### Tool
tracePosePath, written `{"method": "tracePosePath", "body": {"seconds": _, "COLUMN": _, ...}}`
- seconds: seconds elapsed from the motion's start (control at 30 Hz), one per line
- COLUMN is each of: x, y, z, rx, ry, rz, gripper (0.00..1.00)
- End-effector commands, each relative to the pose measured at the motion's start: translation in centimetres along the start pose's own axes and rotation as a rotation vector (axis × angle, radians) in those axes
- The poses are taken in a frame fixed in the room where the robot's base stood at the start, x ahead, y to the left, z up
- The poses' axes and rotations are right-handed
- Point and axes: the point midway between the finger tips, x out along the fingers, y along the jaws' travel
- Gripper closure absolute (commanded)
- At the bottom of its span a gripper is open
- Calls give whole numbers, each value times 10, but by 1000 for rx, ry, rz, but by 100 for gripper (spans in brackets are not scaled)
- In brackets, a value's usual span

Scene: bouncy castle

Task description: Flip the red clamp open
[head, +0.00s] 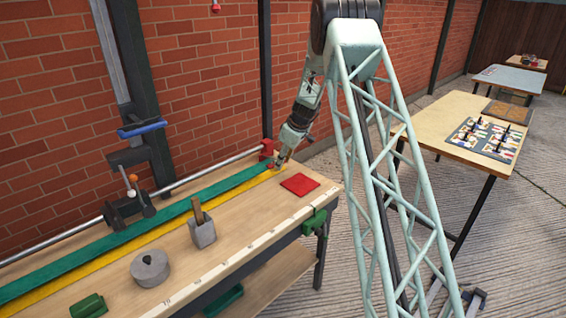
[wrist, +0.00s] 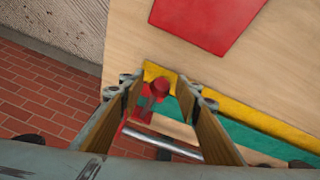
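The red clamp (head: 267,149) sits at the far right end of the metal rail, at the back corner of the workbench. In the wrist view the red clamp (wrist: 159,86) shows between my fingers, with a round knob on top, and more of its red body shows beside the left finger. My gripper (head: 281,163) is just in front and to the right of the clamp in the head view. In the wrist view my gripper (wrist: 162,98) is open, with a wide gap between its fingers and nothing gripped. Whether a finger touches the clamp I cannot tell.
A green strip (head: 170,219) and a yellow strip (head: 150,239) run along the bench by the rail. A red square (head: 300,184) lies near the bench's right end. A grey block (head: 202,233), a grey cylinder (head: 150,268) and a green clamp (head: 314,221) are nearer. The brick wall stands behind.

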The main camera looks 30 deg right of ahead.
Motion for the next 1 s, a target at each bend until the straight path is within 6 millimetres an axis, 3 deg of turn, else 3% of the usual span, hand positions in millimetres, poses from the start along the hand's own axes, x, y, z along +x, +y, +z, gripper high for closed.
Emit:
{"method": "tracePosePath", "body": {"seconds": 0.33, "x": 0, "y": 0, "z": 0, "rx": 0, "ry": 0, "rz": 0, "gripper": 100}}
{"method": "tracePosePath", "body": {"seconds": 1.0, "x": -5, "y": -8, "z": -16, "rx": -16, "ry": -39, "rz": -17, "gripper": 100}}
